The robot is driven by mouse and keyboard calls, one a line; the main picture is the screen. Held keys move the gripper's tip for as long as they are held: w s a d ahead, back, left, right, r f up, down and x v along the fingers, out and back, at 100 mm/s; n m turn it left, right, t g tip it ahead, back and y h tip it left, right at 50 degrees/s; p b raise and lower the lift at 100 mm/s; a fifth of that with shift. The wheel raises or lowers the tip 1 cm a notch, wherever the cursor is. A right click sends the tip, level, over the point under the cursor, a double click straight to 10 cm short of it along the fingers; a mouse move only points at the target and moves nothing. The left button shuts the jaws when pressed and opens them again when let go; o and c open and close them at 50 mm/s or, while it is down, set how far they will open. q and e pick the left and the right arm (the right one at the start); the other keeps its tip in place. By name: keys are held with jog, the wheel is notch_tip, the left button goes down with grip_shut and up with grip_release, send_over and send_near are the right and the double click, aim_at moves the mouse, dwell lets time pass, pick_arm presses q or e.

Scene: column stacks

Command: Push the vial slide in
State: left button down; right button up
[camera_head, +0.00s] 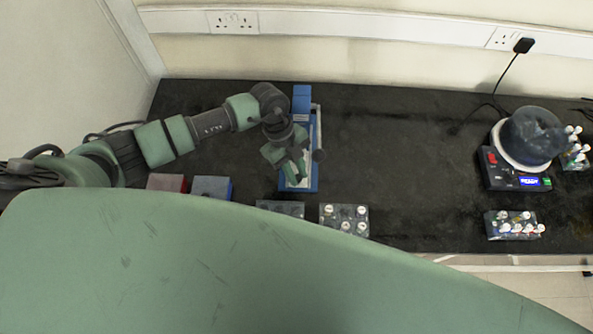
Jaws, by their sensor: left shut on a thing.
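A blue device (301,98) stands on the dark bench, left of the middle. It has a pale lower section (308,182) and a grey lever with a dark knob (319,155) along its right side. My left arm comes in from the left, and its gripper (297,172) points down over the near part of the device. The gripper is shut on what seems to be the vial slide; the fingers and wrist hide most of it. How far in the slide sits cannot be told. My right gripper is not in view.
Racks of capped vials stand close in front (344,217) and at the right (514,226). A red block (166,183) and a blue-grey block (211,187) lie on the left. A round dark-topped machine (531,137) stands at the far right. The bench between is clear.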

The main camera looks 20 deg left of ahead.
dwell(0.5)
pick_arm(q)
jog(key=shift+w+a+b, duration=0.15)
jog(key=shift+w+b, duration=0.15)
jog(key=shift+w, duration=0.1)
jog(key=w+b, duration=0.1)
jog(key=w, duration=0.1)
jog(key=w+a, duration=0.1)
jog(key=shift+w+b, duration=0.35)
jog(key=shift+s, duration=0.1)
jog(key=c, duration=1.3)
grip_release()
jog(key=shift+b+v, duration=0.95)
jog(key=shift+v, duration=3)
